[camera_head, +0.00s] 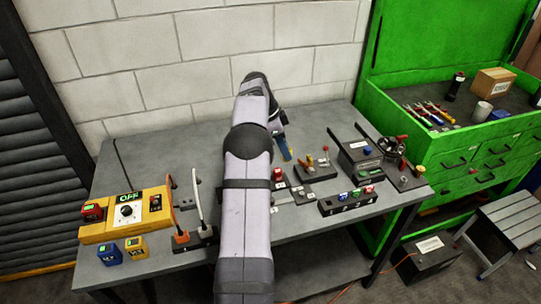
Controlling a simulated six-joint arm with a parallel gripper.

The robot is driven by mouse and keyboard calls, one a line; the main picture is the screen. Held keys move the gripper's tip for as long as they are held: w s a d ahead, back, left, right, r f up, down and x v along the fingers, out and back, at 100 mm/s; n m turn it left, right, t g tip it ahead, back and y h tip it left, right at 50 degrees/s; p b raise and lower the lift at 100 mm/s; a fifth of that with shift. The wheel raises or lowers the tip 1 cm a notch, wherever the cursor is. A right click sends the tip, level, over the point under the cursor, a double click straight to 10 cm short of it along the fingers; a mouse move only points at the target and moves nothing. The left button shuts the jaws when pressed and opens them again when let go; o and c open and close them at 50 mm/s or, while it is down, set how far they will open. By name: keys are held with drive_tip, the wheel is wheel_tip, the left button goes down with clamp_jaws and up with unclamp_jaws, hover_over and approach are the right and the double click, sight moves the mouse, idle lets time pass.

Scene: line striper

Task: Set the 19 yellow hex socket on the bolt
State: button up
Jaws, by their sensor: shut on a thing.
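My gripper (284,148) is beyond my arm, over the back middle of the grey workbench, and shows only in part. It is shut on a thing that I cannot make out. A narrow blue part shows at its lower end. I cannot pick out the 19 yellow hex socket. A dark rack (347,202) with several coloured sockets lies at the bench's front right, and no yellow one is clear in it. The bolt is too small to tell.
A yellow control box (126,214) marked OFF stands on the left of the bench. Blue (110,255) and yellow (136,247) blocks lie before it. Cables rise from a power strip (194,238). A dark box (359,155) stands right, near a green tool cabinet (455,160).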

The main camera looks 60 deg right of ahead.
drive_tip(key=r, duration=0.2)
hover_over(303, 193)
drive_tip(key=f+n, duration=0.2)
drive_tip(key=f, duration=0.1)
drive_tip(key=w+a+f+n+t+h, duration=0.1)
drive_tip(key=f+n, duration=0.1)
drive_tip(key=shift+s, duration=0.1)
drive_tip(key=shift+f+b, duration=1.55)
drive_tip(key=shift+f, duration=1.3)
drive_tip(key=shift+f+b, duration=1.3)
idle(0.4)
drive_tip(key=o, duration=1.4)
